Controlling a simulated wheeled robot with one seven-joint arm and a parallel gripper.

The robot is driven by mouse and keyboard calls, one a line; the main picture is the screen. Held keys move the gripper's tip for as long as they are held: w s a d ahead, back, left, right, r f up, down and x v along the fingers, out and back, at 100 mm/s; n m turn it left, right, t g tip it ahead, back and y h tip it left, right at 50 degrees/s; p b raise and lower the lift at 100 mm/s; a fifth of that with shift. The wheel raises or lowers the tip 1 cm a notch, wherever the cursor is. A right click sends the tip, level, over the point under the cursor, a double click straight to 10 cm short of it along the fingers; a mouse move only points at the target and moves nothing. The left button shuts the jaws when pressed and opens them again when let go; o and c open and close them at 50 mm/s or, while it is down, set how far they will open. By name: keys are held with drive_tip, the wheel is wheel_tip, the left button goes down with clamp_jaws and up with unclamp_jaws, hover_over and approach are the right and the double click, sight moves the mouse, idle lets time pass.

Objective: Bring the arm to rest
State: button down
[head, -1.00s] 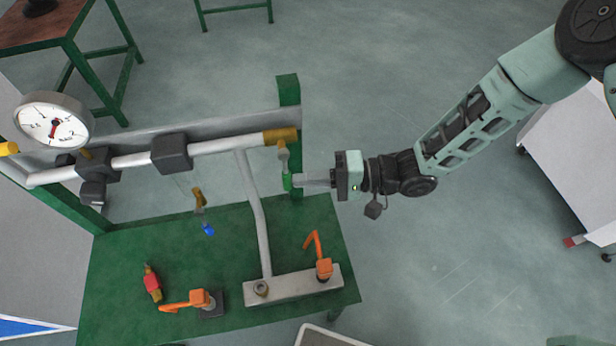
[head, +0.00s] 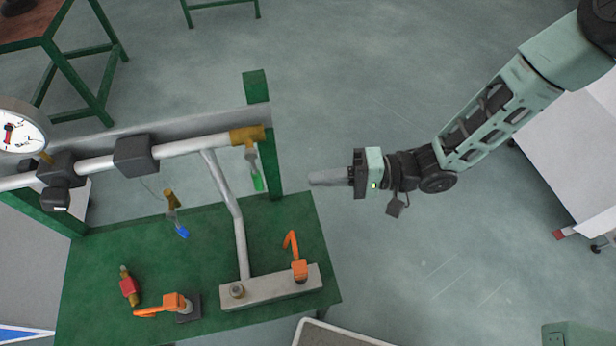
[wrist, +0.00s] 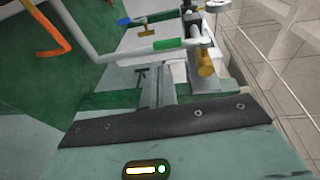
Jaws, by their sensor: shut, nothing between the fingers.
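My gripper (head: 318,178) is shut and empty in the head view. Its fingertips point left toward the pipe rig and are apart from it, with a clear gap to the green-handled valve (head: 256,180) on the brass pipe end. In the wrist view my closed fingers (wrist: 157,88) point away toward the rig. The green handle (wrist: 169,44) and the brass pipe end (wrist: 205,65) show beyond them there. My arm stretches in from the upper right of the head view.
The green bench (head: 110,245) carries orange-handled valves (head: 299,268), a red-and-brass fitting (head: 129,287) and a blue-handled valve (head: 175,220). A pressure gauge (head: 18,128) is at the left. A green post (head: 268,150) stands at the rig's right end. Open floor (head: 440,260) lies right of the bench.

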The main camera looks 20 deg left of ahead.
drive_tip(key=shift+f+b+v, duration=0.15)
drive_tip(key=shift+b+v, duration=0.1)
drive_tip(key=shift+v, duration=1.1)
drive_tip(key=shift+f+b+v, duration=0.15)
drive_tip(key=shift+b+v, duration=0.05)
drive_tip(key=shift+v, duration=1.15)
drive_tip(key=w+r+n+t+h, duration=0.1)
drive_tip(key=w+r+t+h, duration=0.25)
drive_tip(key=w+t, duration=0.25)
drive_tip(key=d+r+n+t+h, duration=0.1)
drive_tip(key=d+r+t+h, duration=0.2)
drive_tip(key=d+r+h, duration=0.25)
drive_tip(key=s+d+r+g+h, duration=0.1)
drive_tip(key=s+d+r+h, duration=0.1)
drive_tip(key=s+d, duration=0.2)
drive_tip(key=s+d+r+n+g+h, duration=0.1)
drive_tip(key=s+d+r+h, duration=0.1)
drive_tip(key=s, duration=0.5)
drive_tip(key=s+d+r+g+h, duration=0.1)
drive_tip(key=s+d+r+h, duration=0.1)
drive_tip(key=s+d+r, duration=0.2)
drive_tip(key=s+d, duration=0.1)
drive_tip(key=s, duration=0.1)
drive_tip(key=shift+s+d, duration=0.3)
drive_tip(key=shift+s, duration=0.1)
